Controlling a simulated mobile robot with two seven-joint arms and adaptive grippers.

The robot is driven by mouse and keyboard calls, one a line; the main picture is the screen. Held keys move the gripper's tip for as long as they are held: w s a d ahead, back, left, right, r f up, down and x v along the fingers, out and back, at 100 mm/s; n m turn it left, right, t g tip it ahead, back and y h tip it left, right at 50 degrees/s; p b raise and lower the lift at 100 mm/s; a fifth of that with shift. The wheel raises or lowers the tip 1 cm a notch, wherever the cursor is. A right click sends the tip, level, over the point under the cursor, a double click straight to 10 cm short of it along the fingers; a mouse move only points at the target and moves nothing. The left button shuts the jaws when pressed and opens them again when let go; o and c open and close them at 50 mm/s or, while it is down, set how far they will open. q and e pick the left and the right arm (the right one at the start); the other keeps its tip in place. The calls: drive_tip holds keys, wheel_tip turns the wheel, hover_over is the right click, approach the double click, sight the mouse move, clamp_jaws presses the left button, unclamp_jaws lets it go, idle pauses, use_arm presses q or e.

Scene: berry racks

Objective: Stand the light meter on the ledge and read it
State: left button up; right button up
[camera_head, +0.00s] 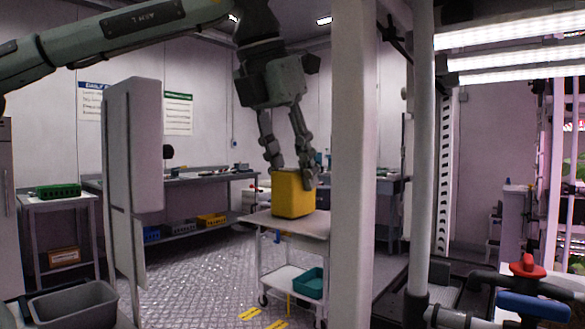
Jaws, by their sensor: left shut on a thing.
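My left gripper (290,168) reaches in from the upper left and points down. It is shut on a yellow box-shaped thing (293,198), which I take to be the light meter. The box is upright, and its top edge is between the fingertips. It shows in front of the top of a white cart (262,219); I cannot tell whether it touches that top or hangs nearer to me. No readout shows on the faces I see. I cannot make out which surface is the ledge. My right gripper is out of view.
A thick white post (353,150) stands just right of the gripper, with a thinner pole (423,140) beyond. A white panel (133,150) stands at left. A grey bin (72,306) is at lower left. Pipes with a red valve handle (527,267) are at lower right.

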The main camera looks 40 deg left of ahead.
use_arm(q)
drive_tip(key=shift+f, duration=0.1)
drive_tip(key=o, duration=1.3)
drive_tip(key=shift+c, duration=0.2)
drive_tip(key=v, duration=1.2)
